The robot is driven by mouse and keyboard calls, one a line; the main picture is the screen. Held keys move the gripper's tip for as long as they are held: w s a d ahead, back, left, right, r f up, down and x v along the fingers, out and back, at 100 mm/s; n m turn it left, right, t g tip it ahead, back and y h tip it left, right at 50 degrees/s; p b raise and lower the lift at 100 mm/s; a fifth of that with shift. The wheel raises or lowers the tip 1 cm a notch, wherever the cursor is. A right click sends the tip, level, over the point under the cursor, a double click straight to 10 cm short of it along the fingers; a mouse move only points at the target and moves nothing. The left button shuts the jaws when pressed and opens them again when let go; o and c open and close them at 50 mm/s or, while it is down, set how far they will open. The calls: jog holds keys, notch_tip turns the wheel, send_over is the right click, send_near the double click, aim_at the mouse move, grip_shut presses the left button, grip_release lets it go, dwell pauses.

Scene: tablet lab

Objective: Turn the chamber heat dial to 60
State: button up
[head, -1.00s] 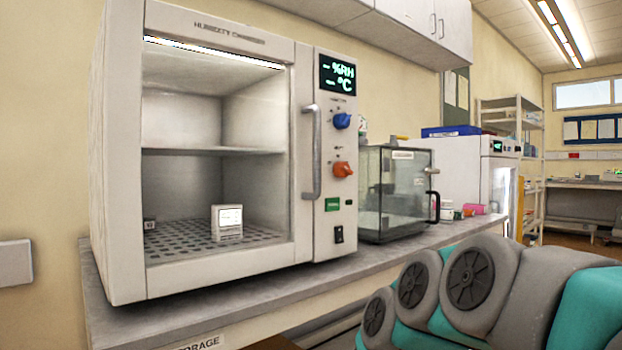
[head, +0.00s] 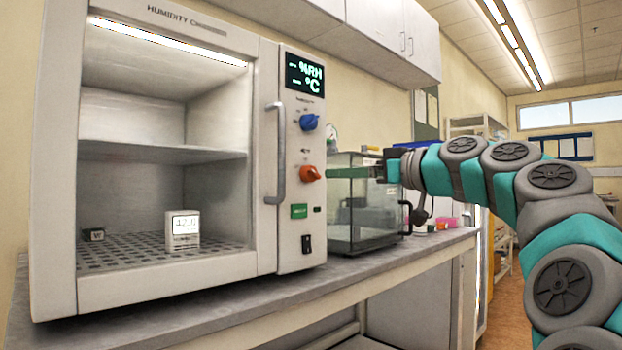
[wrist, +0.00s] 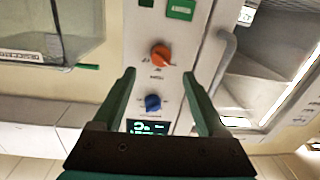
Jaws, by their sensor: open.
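The humidity chamber (head: 262,140) stands on the bench with a control strip on its right side. The strip has an orange dial (head: 311,174) below a blue dial (head: 309,122); their small labels are not readable. My gripper (head: 329,173) reaches in from the right at the orange dial's height, its fingertips close to the dial. In the wrist view my gripper (wrist: 159,74) is open and empty, with the orange dial (wrist: 161,55) just ahead of and between the fingertips. The blue dial (wrist: 152,103) also lies between the fingers in that picture. Contact cannot be told.
A grey handle (head: 277,155) stands out left of the dials. A display (head: 304,74) above them shows dashes. A green button (head: 299,211) and a black switch (head: 306,244) are below. A glass box (head: 362,205) stands right of the chamber.

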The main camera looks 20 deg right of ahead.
aim_at(317, 174)
jog(key=x, duration=0.7)
jog(key=shift+w+a+p, duration=0.15)
jog(key=shift+w+p, duration=0.05)
jog(key=shift+p, duration=0.2)
jog(key=shift+c, duration=0.3)
grip_shut()
